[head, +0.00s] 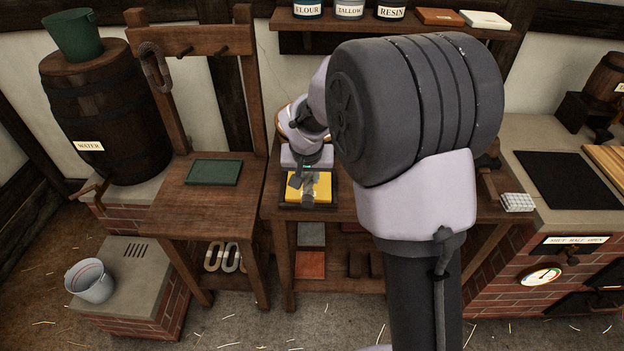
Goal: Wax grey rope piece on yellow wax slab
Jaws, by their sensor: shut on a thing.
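My gripper (304,178) points down over the slab and is shut on a small grey piece (309,197), which looks like the grey rope piece. The piece is over the middle and front of the slab. I cannot tell whether it touches the wax. The fingers and the piece are small and partly merge in this view.
A green mat (214,172) lies on the lower wooden stand at left. A water barrel (108,115) and a metal bucket (90,280) are farther left. A shelf (290,24) with labelled jars runs above the bench. A brick stove (560,240) stands at right. My arm hides the bench's middle.

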